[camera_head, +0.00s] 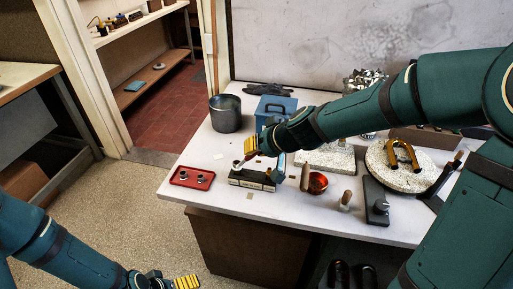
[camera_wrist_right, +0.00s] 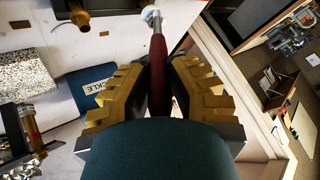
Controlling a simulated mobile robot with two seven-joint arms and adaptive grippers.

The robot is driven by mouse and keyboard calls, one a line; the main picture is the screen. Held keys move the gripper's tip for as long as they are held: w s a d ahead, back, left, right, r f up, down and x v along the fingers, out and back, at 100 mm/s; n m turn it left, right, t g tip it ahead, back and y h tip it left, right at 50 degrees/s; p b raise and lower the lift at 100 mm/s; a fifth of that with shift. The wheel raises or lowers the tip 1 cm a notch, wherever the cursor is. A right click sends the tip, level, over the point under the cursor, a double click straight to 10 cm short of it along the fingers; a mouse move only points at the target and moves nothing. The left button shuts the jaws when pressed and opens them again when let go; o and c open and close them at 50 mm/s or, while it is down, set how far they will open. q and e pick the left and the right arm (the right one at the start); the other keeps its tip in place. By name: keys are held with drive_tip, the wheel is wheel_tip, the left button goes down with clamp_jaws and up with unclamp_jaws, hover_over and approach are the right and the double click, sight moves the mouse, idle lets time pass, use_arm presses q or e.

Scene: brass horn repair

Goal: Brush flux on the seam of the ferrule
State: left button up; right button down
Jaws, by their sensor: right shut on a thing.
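My right gripper (camera_head: 251,146) is shut on a brush with a dark red handle (camera_wrist_right: 157,75). The handle stands between the yellow fingers (camera_wrist_right: 155,90) in the right wrist view, and its metal shank runs to a small pale round end at the top. In the head view the gripper is above a dark block (camera_head: 254,186) with a pale label. A small ring-like piece (camera_head: 236,169) is at the block's left end, close to the brush. Whether the tip touches it, and the seam, cannot be made out. My left gripper (camera_head: 186,282) is low at the bottom edge, partly cut off.
A red tray (camera_head: 178,182) with two small metal rings lies left of the block. A grey pot (camera_head: 225,113) and blue tub (camera_head: 281,101) stand behind.

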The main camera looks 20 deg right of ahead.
drive_tip(key=shift+s+a+r+p, duration=0.1)
drive_tip(key=shift+s+r+p, duration=0.15)
drive_tip(key=shift+r+p, duration=0.5)
drive_tip(key=shift+s+d+r+p, duration=0.1)
drive_tip(key=shift+s+r+p, duration=0.1)
drive_tip(key=shift+r+p, duration=0.55)
drive_tip(key=shift+s+a+r+p, duration=0.1)
drive_tip(key=shift+s+r+p, duration=0.2)
drive_tip(key=shift+r, duration=0.75)
